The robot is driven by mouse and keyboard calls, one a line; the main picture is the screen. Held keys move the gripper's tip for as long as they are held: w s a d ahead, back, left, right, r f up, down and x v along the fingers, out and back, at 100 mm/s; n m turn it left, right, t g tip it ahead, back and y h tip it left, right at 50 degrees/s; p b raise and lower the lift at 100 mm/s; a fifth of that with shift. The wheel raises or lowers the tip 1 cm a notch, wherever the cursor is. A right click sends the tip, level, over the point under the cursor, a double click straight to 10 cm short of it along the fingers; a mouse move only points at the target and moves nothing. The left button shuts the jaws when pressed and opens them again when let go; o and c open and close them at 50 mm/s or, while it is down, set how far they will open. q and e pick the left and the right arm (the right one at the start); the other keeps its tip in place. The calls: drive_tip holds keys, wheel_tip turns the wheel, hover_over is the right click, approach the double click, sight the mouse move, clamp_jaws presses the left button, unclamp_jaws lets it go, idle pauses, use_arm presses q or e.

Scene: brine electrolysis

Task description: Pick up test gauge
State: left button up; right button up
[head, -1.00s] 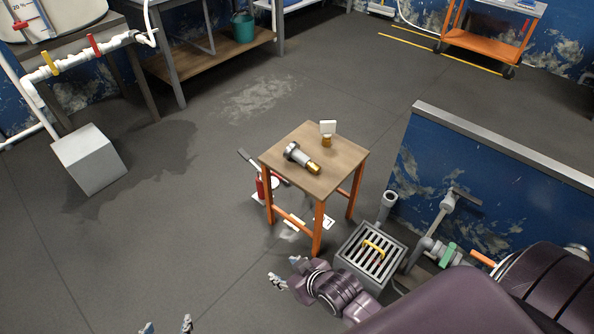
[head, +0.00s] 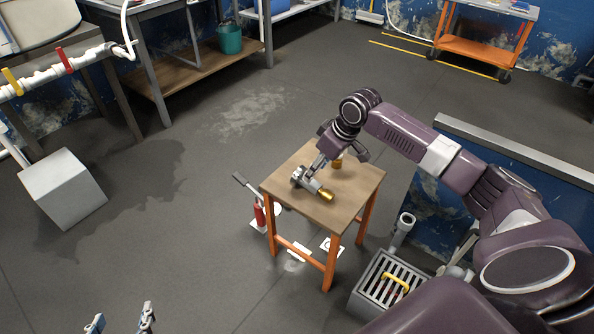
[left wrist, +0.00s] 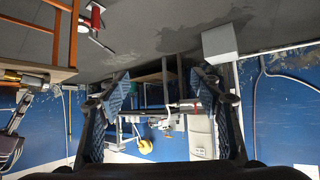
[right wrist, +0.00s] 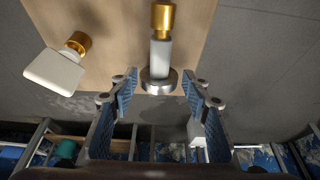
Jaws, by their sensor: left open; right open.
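Two brass-ended fittings sit on the small wooden stool (head: 345,197); neither is labelled, so I cannot tell by looks which is the test gauge. One is a grey cylinder with a wide round flange and a brass end (head: 325,194), lying on its side; it shows in the right wrist view (right wrist: 160,55). The other has a white block head and brass base (right wrist: 55,68), partly hidden behind my right arm in the head view. My right gripper (right wrist: 159,75) is open, its fingers either side of the flange, contact unclear. My left gripper (head: 121,318) is open and empty, low over the floor.
A floor drain box with a grate and yellow handle (head: 391,284) stands right of the stool. A red cylinder (head: 259,214) is at the stool's left. A low blue wall with a grey top (head: 520,150) is behind my right arm.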

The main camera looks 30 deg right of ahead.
sight(312, 181)
drive_tip(key=shift+w+d+f+b, duration=0.1)
drive_tip(key=shift+w+f+b, duration=0.25)
drive_tip(key=shift+f, duration=0.25)
drive_tip(key=shift+w+f, duration=0.1)
drive_tip(key=shift+f, duration=0.3)
drive_tip(key=b+x, duration=0.1)
drive_tip(key=x, duration=0.1)
drive_tip(key=shift+f+b, duration=0.25)
drive_tip(key=shift+b, duration=0.15)
drive_tip(key=shift+a+b+x, duration=0.25)
drive_tip(key=shift+b+x, duration=0.25)
drive_tip(key=shift+x, duration=0.6)
use_arm(q)
drive_tip(key=w+d+r+t+h, duration=0.1)
drive_tip(key=r+t, duration=0.3)
drive_tip(key=r, duration=0.5)
drive_tip(key=w+d+r+t+h, duration=0.1)
drive_tip(key=w+d+r+t, duration=0.1)
drive_tip(key=r+t, duration=0.3)
wheel_tip(312, 181, up, 4)
drive_tip(key=shift+w+d+h, duration=0.25)
drive_tip(key=shift+w+h, duration=0.15)
drive_tip(key=shift+w, duration=0.25)
use_arm(e)
clamp_jaws()
